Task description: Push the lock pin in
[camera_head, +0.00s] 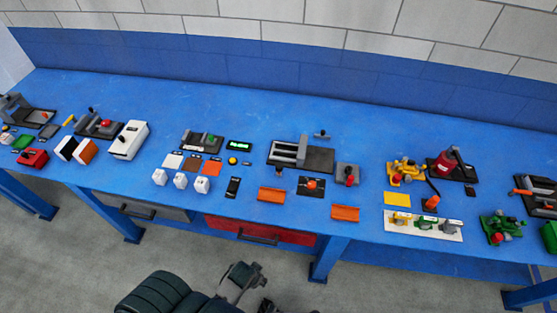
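I cannot tell for certain which part is the lock pin. Near the middle of the blue bench is a dark fixture (318,159) with light grey rails at its left. A small dark knobbed part (322,134) lies just behind it. A grey block with a red knob (348,174) stands at its right front. My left arm comes in at the bottom edge, and its grey and black gripper (244,283) is in front of and below the bench, apart from everything. Its fingers are too small and partly cut off to read. My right gripper is not clearly in view.
The blue bench (250,95) is clear along its back. A red drawer (262,231) is under the front edge.

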